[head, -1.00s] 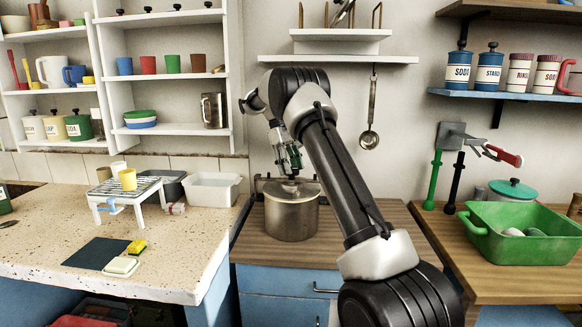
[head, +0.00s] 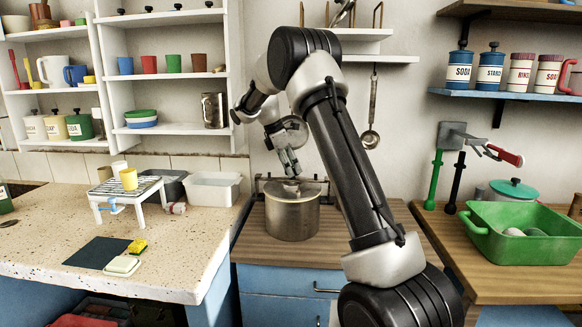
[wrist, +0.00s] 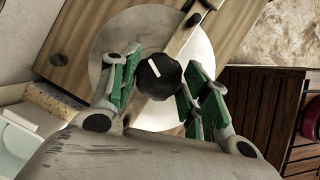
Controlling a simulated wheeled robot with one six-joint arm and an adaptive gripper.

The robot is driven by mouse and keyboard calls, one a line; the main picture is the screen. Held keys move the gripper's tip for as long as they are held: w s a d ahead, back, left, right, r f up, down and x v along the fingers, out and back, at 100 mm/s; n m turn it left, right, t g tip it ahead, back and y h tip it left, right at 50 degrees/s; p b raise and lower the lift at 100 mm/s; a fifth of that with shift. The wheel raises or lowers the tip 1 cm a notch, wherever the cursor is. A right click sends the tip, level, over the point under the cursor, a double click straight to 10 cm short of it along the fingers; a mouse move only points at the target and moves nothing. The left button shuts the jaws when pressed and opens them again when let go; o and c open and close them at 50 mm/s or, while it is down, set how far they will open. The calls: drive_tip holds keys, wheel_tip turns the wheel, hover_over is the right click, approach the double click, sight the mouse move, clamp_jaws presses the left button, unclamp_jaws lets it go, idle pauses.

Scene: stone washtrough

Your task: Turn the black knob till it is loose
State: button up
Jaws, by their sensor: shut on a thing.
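The black knob (wrist: 166,84) with a white mark sits in the middle of a round metal lid (wrist: 112,42) in the wrist view. A flat bar (wrist: 192,22) crosses the lid under the knob. The lid belongs to a steel pot (head: 292,217) on the wooden counter in the head view. My gripper (wrist: 160,66) has its green-padded fingers on either side of the knob, shut on it. In the head view my gripper (head: 290,162) points down onto the pot lid and hides the knob there.
A green basin (head: 530,247) stands on the right counter. A white wire-topped stand (head: 125,190) and a white tub (head: 213,190) are on the left counter. A ladle (head: 371,115) hangs behind my arm. The wood around the pot is clear.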

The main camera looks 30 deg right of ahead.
drive_tip(key=n+t, duration=0.1)
drive_tip(key=n, duration=0.4)
drive_tip(key=shift+s+t, duration=0.15)
drive_tip(key=shift+t, duration=0.25)
idle(0.3)
drive_tip(key=o, duration=1)
drive_tip(key=v, duration=1.2)
drive_tip(key=shift+s, duration=0.1)
